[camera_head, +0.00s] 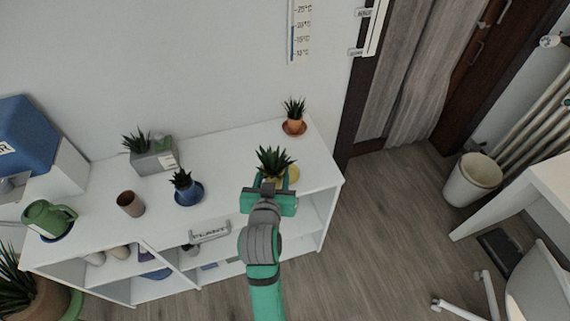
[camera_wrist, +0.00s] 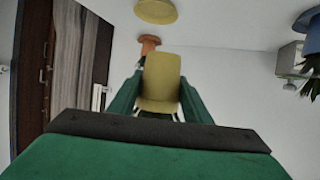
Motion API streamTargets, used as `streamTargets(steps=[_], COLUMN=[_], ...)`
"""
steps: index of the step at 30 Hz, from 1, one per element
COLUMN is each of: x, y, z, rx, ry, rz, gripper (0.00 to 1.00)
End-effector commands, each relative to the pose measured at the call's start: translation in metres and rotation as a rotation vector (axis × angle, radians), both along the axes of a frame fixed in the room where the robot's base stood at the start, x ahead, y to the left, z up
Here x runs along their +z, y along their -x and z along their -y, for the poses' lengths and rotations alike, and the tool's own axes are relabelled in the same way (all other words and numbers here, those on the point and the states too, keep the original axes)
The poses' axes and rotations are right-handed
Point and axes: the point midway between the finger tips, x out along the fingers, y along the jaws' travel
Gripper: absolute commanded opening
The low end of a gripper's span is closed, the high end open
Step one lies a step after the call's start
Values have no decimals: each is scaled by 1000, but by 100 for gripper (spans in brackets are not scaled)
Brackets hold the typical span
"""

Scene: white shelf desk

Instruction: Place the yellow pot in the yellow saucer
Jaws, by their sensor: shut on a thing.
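My gripper (camera_head: 268,193) is over the right part of the white shelf, shut on the yellow pot. The pot (camera_wrist: 161,82) shows between the green fingers in the wrist view. In the head view its spiky green plant (camera_head: 272,160) rises beyond my gripper, and the pot is mostly hidden. The yellow saucer (camera_head: 294,173) shows partly, just right of the pot. In the wrist view the saucer (camera_wrist: 156,11) is apart from the pot, at the top edge, and looks empty. The gap between pot and shelf top is unclear.

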Motion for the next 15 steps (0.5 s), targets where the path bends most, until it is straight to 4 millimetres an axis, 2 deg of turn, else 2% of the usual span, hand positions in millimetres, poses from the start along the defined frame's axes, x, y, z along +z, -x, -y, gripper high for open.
streamTargets(steps=[9,11,15], x=[-30,-37,-63], y=[-67,-79,-97], z=[26,29,29], rx=[-18,-18,-12], ry=[1,1,2], rz=[-1,-1,-2], gripper=[14,14,14])
